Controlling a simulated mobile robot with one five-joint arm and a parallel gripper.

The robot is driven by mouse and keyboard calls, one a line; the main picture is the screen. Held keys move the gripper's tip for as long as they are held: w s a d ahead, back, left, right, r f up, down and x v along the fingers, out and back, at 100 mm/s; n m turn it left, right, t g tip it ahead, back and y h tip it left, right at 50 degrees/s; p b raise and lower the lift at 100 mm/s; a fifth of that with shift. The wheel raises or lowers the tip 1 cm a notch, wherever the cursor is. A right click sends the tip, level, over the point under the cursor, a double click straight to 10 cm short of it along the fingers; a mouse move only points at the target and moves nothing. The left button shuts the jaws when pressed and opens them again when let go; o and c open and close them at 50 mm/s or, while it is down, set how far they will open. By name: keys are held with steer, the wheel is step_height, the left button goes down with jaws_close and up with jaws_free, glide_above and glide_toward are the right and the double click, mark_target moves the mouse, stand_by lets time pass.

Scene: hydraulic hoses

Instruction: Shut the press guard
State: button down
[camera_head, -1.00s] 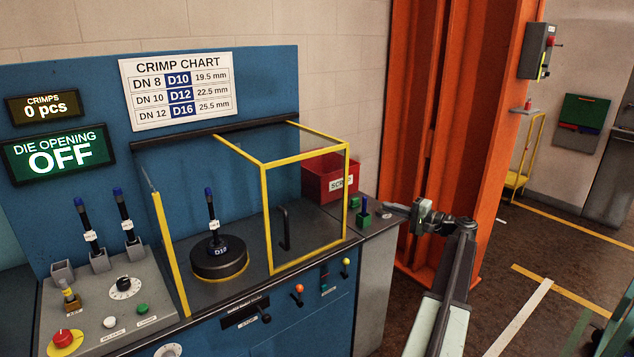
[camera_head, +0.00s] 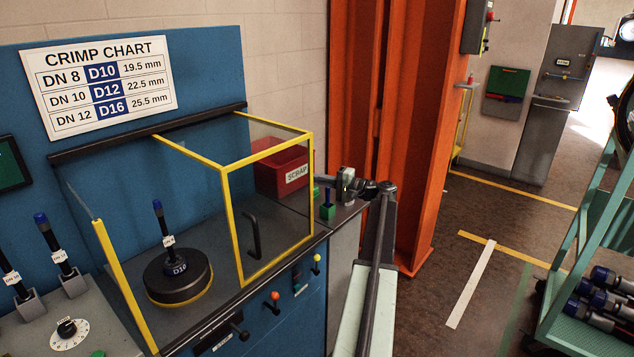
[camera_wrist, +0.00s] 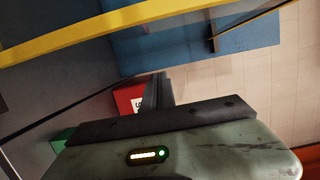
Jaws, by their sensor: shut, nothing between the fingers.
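The press guard (camera_head: 272,190) is a clear box with yellow edges and a black upright handle (camera_head: 253,235) on its front. It stands at the right part of the press bed. Left of it the front is uncovered as far as a yellow post (camera_head: 125,285), and the black round die (camera_head: 178,277) with a blue-tipped tool upright on it is exposed there. My gripper (camera_head: 345,185) is shut and empty, to the right of the guard and apart from it. In the wrist view my fingers (camera_wrist: 157,92) are together, with a yellow bar (camera_wrist: 110,22) crossing above.
A red scrap bin (camera_head: 283,172) stands behind the guard's right side. A small green block (camera_head: 327,207) sits at the bench's right end, close to my gripper. An orange column (camera_head: 400,130) rises behind my arm. A green rack (camera_head: 580,250) with hoses stands at right.

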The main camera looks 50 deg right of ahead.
steer(key=w+a, duration=0.4)
steer(key=w, duration=0.1)
steer(key=shift+w+a, duration=0.35)
steer(key=shift+a, duration=0.05)
